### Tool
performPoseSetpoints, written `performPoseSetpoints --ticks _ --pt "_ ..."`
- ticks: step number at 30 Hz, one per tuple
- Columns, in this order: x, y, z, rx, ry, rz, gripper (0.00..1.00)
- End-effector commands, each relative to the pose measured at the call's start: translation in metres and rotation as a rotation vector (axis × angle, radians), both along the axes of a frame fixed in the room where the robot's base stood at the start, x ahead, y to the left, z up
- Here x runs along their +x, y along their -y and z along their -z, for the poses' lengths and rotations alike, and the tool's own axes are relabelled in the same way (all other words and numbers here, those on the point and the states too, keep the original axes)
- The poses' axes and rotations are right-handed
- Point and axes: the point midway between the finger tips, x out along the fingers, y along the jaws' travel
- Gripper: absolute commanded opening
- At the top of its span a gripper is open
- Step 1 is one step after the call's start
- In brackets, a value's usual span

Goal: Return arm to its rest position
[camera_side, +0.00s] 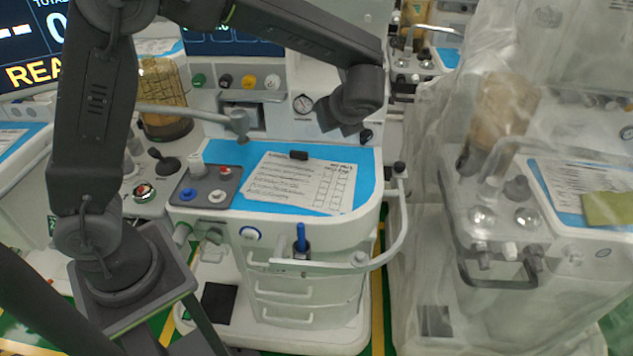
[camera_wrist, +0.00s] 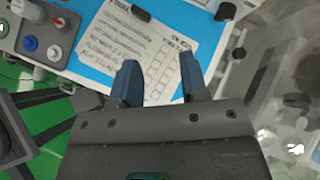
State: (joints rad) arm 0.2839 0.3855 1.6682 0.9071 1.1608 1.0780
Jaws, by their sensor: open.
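My gripper (camera_side: 338,122) hangs at the end of my raised arm, above the back right part of the middle cart in the side view. In the wrist view its two blue-grey fingers (camera_wrist: 159,82) are spread apart with nothing held between them. Beyond the fingertips lies a paper checklist (camera_wrist: 150,48) on a blue mat (camera_wrist: 95,25). The checklist (camera_side: 300,184) also shows in the side view, lying on the blue mat (camera_side: 235,153), with a black clip at its top edge. My gripper is clear of the paper.
The middle cart has a control panel (camera_side: 207,186) with knobs, a curved white handrail (camera_side: 400,215), and a blue pen-like item (camera_side: 301,237) in a front holder. A grey jointed rod (camera_side: 190,114) is behind. A plastic-draped cart (camera_side: 540,260) stands right. A screen (camera_side: 30,45) is upper left.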

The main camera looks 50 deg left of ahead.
Motion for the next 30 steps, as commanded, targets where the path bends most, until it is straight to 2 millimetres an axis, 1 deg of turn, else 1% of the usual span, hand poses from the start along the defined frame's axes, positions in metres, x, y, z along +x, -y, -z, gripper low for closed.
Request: performPoseSetpoints --ticks 1,3,5,9,15,18,21,24,27,30 --pt "-0.019 -0.006 -0.015 -0.084 0.063 -0.083 0.40" --pt "-0.043 -0.010 -0.027 -0.198 0.144 -0.199 0.40" --pt "-0.064 -0.012 -0.037 -0.296 0.212 -0.302 0.40" --pt "-0.113 -0.013 -0.054 -0.519 0.366 -0.552 0.40" --pt "-0.179 -0.005 -0.066 -0.832 0.566 -0.927 0.40" --pt "-0.206 0.001 -0.067 -0.977 0.646 -1.110 0.40" --pt "-0.226 0.008 -0.066 -1.095 0.706 -1.263 0.40" --pt "-0.238 0.012 -0.064 -1.176 0.742 -1.372 0.40" --pt "-0.244 0.015 -0.062 -1.223 0.761 -1.434 0.40" --pt "-0.246 0.016 -0.062 -1.238 0.765 -1.458 0.40"
